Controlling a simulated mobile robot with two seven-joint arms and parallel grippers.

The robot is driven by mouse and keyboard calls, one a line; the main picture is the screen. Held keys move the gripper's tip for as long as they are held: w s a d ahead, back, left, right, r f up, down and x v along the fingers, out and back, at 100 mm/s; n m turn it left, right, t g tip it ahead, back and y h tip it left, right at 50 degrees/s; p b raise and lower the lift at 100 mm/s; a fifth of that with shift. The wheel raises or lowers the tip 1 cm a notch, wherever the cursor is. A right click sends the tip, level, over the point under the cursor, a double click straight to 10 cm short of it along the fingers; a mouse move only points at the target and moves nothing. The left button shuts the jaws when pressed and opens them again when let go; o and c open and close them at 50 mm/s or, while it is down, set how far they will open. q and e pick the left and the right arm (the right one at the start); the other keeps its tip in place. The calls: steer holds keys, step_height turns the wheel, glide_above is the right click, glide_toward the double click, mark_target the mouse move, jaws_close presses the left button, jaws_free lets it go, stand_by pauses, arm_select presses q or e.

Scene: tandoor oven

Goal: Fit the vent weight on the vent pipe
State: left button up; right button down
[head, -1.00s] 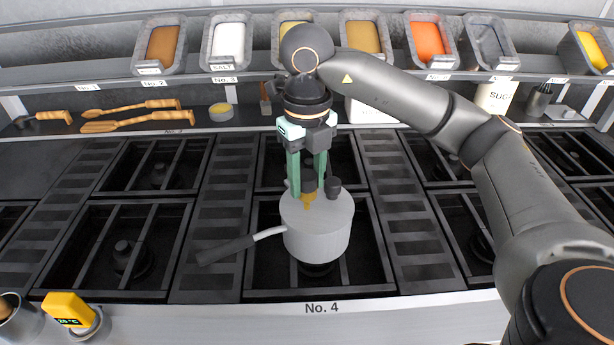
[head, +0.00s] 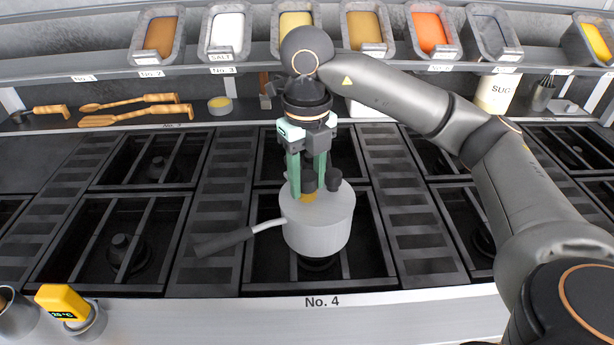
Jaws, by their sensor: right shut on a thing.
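My right gripper (head: 308,188) points down over the grey cooker (head: 318,236) on the No. 4 burner. It is shut on a small dark cylinder, the vent weight (head: 309,183), between its green fingers. A yellow, brass-coloured piece (head: 307,197), seemingly at the vent pipe, shows just below the weight on the lid. The weight is upright and very close above this piece or touching it; I cannot tell whether it is seated. The pipe itself is mostly hidden by the weight and fingers. My left gripper is not in view.
A black knob (head: 334,180) stands on the lid right of the fingers. The cooker's dark handle (head: 222,242) sticks out left. Empty burners lie on both sides. A yellow thermometer (head: 62,302) is at front left. Spice tins (head: 297,37) line the back shelf.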

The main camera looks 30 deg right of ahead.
steer(key=shift+f+b, duration=0.35)
steer(key=shift+f, duration=0.15)
steer(key=shift+c, duration=1.8)
jaws_free()
steer(key=shift+r, duration=0.15)
step_height(320, 180, up, 8)
steer(key=p, duration=0.6)
steer(key=shift+p, duration=0.3)
steer(key=shift+s, duration=0.15)
